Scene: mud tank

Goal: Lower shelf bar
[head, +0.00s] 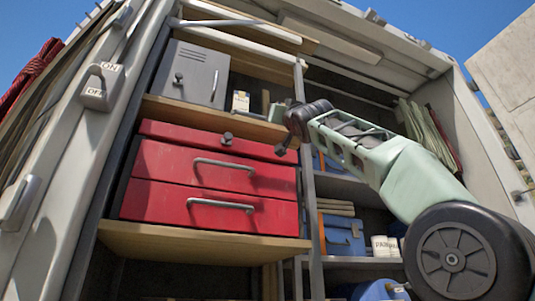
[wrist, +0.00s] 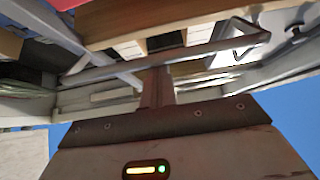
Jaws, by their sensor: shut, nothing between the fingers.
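A pale shelf bar (head: 240,41) runs slantwise across the top of the left shelf bay, above the grey metal box. In the wrist view a grey bar (wrist: 195,55) crosses the picture in front of a wooden shelf; I take it to be the same bar. My gripper (wrist: 156,82) is shut and empty, its fingers pointing at the bar and overlapping it in the picture. Whether they touch it I cannot tell. In the head view my wrist is beside the upright between the bays; the fingertips are not clear there.
A red drawer unit (head: 205,180) and a grey box (head: 190,73) stand on wooden shelves at left. An upright post (head: 311,220) divides the bays. Blue cases (head: 343,233) and white cans (head: 384,246) sit on the right shelves. An open door panel (head: 508,75) is at far right.

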